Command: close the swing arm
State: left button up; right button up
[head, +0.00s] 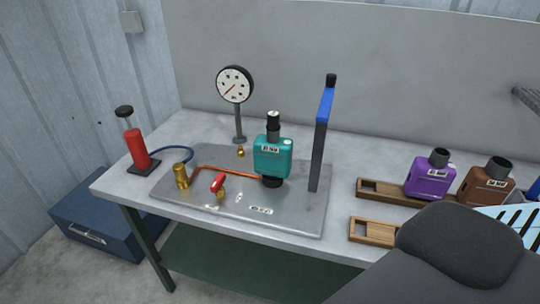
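The swing arm (326,103) is a blue bar on top of a dark upright post (318,157) at the right side of the metal test plate (285,218). It points toward the back wall, and a black knob (331,80) stands at its far end. It does not lie over the teal muffler (272,157). Neither of my grippers can be made out in the head view.
A dial gauge (235,85), a red hand pump (137,148), a brass fitting (181,176) and a red-handled valve (218,183) are left of the muffler. Purple (430,178) and brown mufflers (486,183) stand right. A dark rounded part of mine covers the lower right.

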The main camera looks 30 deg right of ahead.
aim_at(323, 116)
jog(key=z, duration=1.45)
